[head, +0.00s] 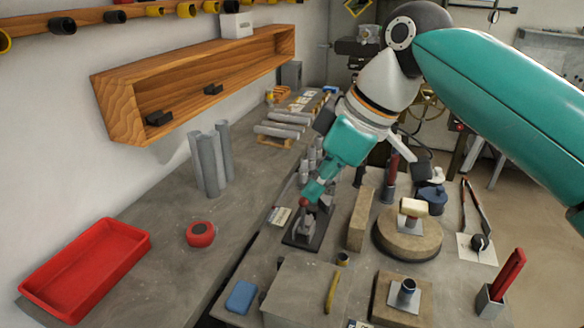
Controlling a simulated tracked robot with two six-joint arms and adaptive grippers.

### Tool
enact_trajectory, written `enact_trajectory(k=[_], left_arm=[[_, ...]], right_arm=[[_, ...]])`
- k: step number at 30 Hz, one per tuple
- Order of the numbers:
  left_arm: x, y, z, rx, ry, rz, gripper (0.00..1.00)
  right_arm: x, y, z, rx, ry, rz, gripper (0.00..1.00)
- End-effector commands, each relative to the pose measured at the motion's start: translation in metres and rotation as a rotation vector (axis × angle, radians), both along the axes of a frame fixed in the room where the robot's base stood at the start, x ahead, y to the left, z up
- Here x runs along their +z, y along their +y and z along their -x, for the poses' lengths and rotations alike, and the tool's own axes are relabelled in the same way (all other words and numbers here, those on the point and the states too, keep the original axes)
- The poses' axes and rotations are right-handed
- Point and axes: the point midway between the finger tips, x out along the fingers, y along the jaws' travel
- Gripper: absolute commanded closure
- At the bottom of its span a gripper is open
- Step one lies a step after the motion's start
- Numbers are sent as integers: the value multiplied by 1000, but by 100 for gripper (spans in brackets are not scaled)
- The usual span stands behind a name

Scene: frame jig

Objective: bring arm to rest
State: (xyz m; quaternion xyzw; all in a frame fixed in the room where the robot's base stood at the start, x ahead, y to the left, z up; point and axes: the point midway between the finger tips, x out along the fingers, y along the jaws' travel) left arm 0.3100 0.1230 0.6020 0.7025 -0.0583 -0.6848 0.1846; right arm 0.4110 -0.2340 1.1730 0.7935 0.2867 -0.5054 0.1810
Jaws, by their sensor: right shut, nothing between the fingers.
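My right arm (500,95) comes in from the upper right, with a teal upper link, a dark joint and a white wrist with an orange band. My right gripper (316,188) points down and to the left, its teal fingers shut with nothing held. Its tip appears over a dark stand (304,232) with grey parts; the picture does not show clearly whether they touch. My left gripper is not in view.
A grey bench carries a red tray (62,301), a red round item (200,234) and upright grey tubes (210,162). The right work table holds a round block (408,247), a blue item (241,297) and a red-handled tool holder (490,300). A wooden shelf (118,112) hangs left.

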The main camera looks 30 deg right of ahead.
Motion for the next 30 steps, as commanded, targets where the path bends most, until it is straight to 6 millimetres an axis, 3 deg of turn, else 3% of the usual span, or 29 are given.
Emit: enact_trajectory(k=[7, 18, 30], left_arm=[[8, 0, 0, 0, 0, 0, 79], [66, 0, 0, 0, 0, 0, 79], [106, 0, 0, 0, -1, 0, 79]], right_arm=[[11, -1, 1, 0, 1, 1, 100], [70, -1, 1, 0, 0, 0, 100], [110, -2, 2, -1, 0, 0, 100]])
